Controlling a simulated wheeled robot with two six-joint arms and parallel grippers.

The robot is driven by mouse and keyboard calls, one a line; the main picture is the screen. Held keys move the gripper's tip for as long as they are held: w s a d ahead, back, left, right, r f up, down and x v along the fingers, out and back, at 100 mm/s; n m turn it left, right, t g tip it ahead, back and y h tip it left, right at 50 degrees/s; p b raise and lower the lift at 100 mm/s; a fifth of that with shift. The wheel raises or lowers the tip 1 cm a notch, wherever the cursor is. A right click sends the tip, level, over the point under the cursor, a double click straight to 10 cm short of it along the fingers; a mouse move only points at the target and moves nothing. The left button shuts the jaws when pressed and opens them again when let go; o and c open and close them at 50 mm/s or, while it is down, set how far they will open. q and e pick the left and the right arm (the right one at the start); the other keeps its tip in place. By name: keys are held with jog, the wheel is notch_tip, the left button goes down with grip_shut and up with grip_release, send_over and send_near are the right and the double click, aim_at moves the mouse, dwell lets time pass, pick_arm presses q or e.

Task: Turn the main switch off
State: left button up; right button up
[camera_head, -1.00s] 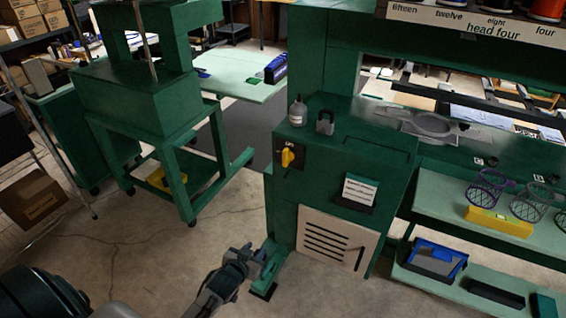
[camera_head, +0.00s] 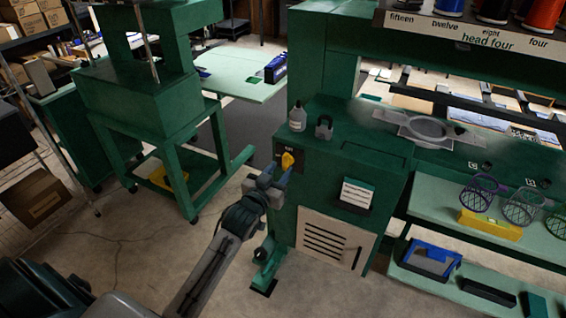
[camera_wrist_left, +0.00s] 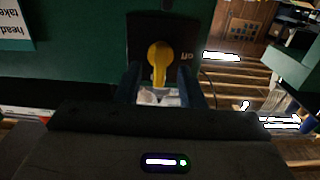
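The main switch is a yellow rotary handle (camera_head: 287,160) on a dark plate on the front of the green machine cabinet (camera_head: 330,215). In the left wrist view the yellow handle (camera_wrist_left: 159,62) stands between the fingertips, with its round hub at the top and its narrow end pointing down in the picture. Lettering on the plate beside it is partly legible. My left gripper (camera_head: 274,174) is at the switch, with its fingers open on either side of the handle (camera_wrist_left: 166,85). Contact cannot be made out. My right gripper is not in view.
A padlock (camera_head: 324,128) and a white bottle (camera_head: 297,117) stand on the cabinet top. A paper card (camera_head: 357,193) is on the cabinet front, right of the switch. A green stand (camera_head: 150,120) is at left. Open floor lies between.

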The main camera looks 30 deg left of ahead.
pick_arm(q)
jog(key=shift+w, duration=1.35)
jog(key=c, duration=0.6)
